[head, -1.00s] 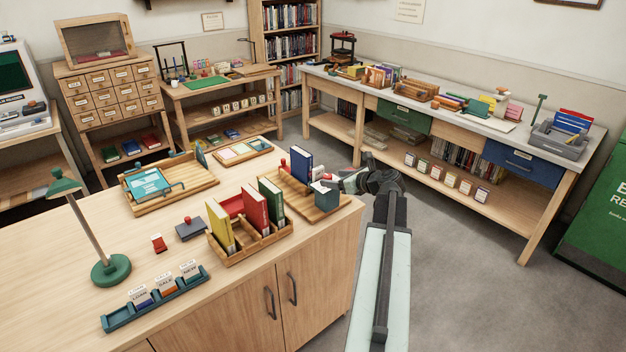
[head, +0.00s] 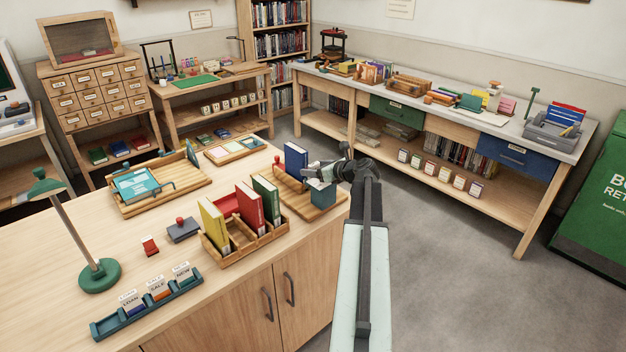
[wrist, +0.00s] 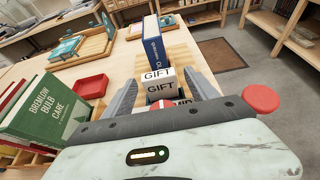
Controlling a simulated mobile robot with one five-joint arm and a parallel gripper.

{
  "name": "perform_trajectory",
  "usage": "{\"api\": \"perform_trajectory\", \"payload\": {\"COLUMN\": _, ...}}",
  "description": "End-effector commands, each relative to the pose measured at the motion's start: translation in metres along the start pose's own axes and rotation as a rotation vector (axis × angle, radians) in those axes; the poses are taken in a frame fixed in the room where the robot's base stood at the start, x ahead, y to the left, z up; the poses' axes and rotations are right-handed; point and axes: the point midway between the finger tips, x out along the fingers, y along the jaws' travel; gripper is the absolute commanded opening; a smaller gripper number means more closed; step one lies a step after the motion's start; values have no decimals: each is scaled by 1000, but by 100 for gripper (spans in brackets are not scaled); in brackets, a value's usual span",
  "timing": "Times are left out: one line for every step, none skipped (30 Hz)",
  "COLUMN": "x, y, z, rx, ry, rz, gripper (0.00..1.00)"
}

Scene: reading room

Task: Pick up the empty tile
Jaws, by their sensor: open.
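My gripper (head: 314,172) is over the wooden tray (head: 282,181) at the right end of the near counter. In the wrist view my gripper (wrist: 160,80) has its two grey fingers apart. A small white tile (wrist: 158,83) marked GIFT shows between the fingers; I cannot tell whether they touch it. A blue book (wrist: 154,45) stands upright just beyond it and also shows in the head view (head: 296,160). I cannot make out a tile marked empty. LOAN, SALE and NEW tiles (head: 158,289) stand in a teal rack (head: 146,307) at the counter's front.
A wooden rack (head: 243,249) with yellow, red and green books stands left of my gripper. A red tray (wrist: 90,87) lies behind the green book. A grey-teal block (head: 323,196) stands at the tray's near end. The floor to the right is clear.

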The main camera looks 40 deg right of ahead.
Motion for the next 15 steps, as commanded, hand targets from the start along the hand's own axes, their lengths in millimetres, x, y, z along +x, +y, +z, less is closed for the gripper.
{"api": "perform_trajectory", "payload": {"x": 10, "y": -2, "z": -3, "rx": -1, "ry": 0, "rz": 0, "gripper": 67}}
{"api": "perform_trajectory", "payload": {"x": 13, "y": -2, "z": -2, "rx": 0, "ry": 0, "rz": 0, "gripper": 67}}
{"api": "perform_trajectory", "payload": {"x": 15, "y": -1, "z": -2, "rx": 0, "ry": 0, "rz": -1, "gripper": 67}}
{"api": "perform_trajectory", "payload": {"x": 15, "y": -1, "z": -1, "rx": 0, "ry": 0, "rz": -2, "gripper": 67}}
{"api": "perform_trajectory", "payload": {"x": 14, "y": -1, "z": -1, "rx": 0, "ry": 0, "rz": -2, "gripper": 67}}
{"api": "perform_trajectory", "payload": {"x": 14, "y": -1, "z": 0, "rx": 0, "ry": 0, "rz": -2, "gripper": 67}}
{"api": "perform_trajectory", "payload": {"x": 13, "y": -1, "z": 0, "rx": 0, "ry": 0, "rz": -2, "gripper": 67}}
{"api": "perform_trajectory", "payload": {"x": 13, "y": -1, "z": 0, "rx": 0, "ry": 0, "rz": -2, "gripper": 67}}
{"api": "perform_trajectory", "payload": {"x": 13, "y": -1, "z": 0, "rx": 0, "ry": 0, "rz": -2, "gripper": 62}}
{"api": "perform_trajectory", "payload": {"x": 13, "y": -1, "z": 0, "rx": 0, "ry": 0, "rz": -2, "gripper": 53}}
{"api": "perform_trajectory", "payload": {"x": 13, "y": -1, "z": 0, "rx": 0, "ry": 0, "rz": -2, "gripper": 45}}
{"api": "perform_trajectory", "payload": {"x": 13, "y": -1, "z": 0, "rx": 0, "ry": 0, "rz": -2, "gripper": 34}}
{"api": "perform_trajectory", "payload": {"x": 13, "y": -1, "z": 0, "rx": 0, "ry": 0, "rz": -2, "gripper": 26}}
{"api": "perform_trajectory", "payload": {"x": 13, "y": -1, "z": 0, "rx": 0, "ry": 0, "rz": -2, "gripper": 17}}
{"api": "perform_trajectory", "payload": {"x": 13, "y": -1, "z": 0, "rx": 0, "ry": 0, "rz": -2, "gripper": 6}}
